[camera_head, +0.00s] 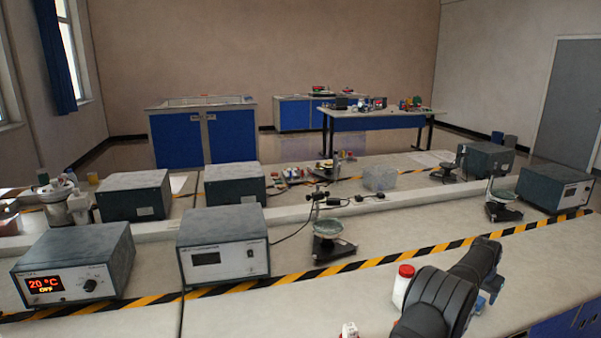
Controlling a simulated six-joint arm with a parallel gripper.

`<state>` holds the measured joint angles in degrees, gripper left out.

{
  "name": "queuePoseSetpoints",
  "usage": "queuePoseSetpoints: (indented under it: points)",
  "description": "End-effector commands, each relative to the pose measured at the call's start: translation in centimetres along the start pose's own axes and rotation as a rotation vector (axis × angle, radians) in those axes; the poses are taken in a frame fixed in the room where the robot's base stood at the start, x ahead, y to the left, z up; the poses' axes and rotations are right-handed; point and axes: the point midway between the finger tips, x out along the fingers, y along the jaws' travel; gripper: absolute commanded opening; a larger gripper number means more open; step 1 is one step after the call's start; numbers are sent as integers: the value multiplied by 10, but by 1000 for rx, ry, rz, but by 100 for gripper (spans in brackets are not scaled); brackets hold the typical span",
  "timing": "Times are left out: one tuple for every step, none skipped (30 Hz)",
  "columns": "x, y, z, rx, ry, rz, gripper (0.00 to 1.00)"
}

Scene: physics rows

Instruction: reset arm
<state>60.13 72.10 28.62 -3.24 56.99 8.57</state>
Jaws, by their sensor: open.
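Dark links of my arm (442,290) rise from the bottom edge at the right and bend over the front bench. I cannot make out my gripper or its fingertips. A white bottle with a red cap (403,285) stands on the bench just left of my arm, partly hidden behind it. A small blue-grey part (492,285) shows at the right side of the arm; I cannot tell what it is.
A heater box reading 20 °C OFF (75,265) and a grey instrument (222,247) stand on the left. A dish stand (330,235) stands mid-bench. A small white item (349,330) lies at the bottom edge. Black-yellow tape (400,257) crosses the bench; its front centre is mostly clear.

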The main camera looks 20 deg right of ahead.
Motion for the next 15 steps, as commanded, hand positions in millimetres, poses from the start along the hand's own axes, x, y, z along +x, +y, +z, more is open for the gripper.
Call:
queuePoseSetpoints:
  points:
    - [9, 0, 0, 0, -1, 0, 59]
    - [13, 0, 0, 0, 0, 0, 59]
    - [19, 0, 0, 0, -1, 0, 59]
    - [23, 0, 0, 0, 0, 0, 59]
    - [28, 0, 1, 0, -1, 0, 59]
    - [33, 0, 0, 0, 0, 0, 59]
    - [37, 0, 0, 0, 0, 0, 59]
    - [41, 0, 0, 0, -1, 0, 59]
    - [46, 0, 0, 0, 0, 0, 59]
    - [50, 0, 1, 0, -1, 0, 59]
    - [55, 0, 2, 0, -1, 0, 59]
    - [44, 0, -4, 1, 6, -1, 59]
    - [37, 0, -7, 1, 6, -1, 59]
    - [32, 0, -9, 1, 6, -1, 59]
    - [24, 0, -12, 1, 5, -1, 59]
